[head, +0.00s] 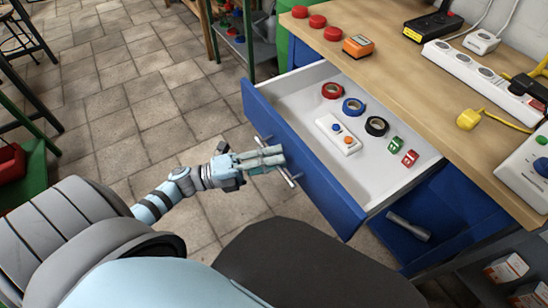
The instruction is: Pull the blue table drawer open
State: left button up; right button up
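The blue table drawer (300,168) stands pulled well out from under the wooden-topped workbench, its white inside open to view. Its metal bar handle (291,180) is on the blue front. My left gripper (268,159) reaches in from the left and is shut on the handle's middle; its fingers cover that part of the bar. In the drawer lie red tape (332,90), blue tape (353,107), black tape (376,126), a white button box (338,134), and small green (395,145) and red (410,158) items. My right gripper is not in view.
The bench top (390,75) holds red discs (317,21), an orange device (357,45), a power strip (475,75) and a yellow plug (468,120). A lower blue compartment with a grey handle (408,227) is at right. Tiled floor (130,90) at left is mostly clear.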

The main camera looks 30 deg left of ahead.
pick_arm(q)
jog(key=v, duration=1.2)
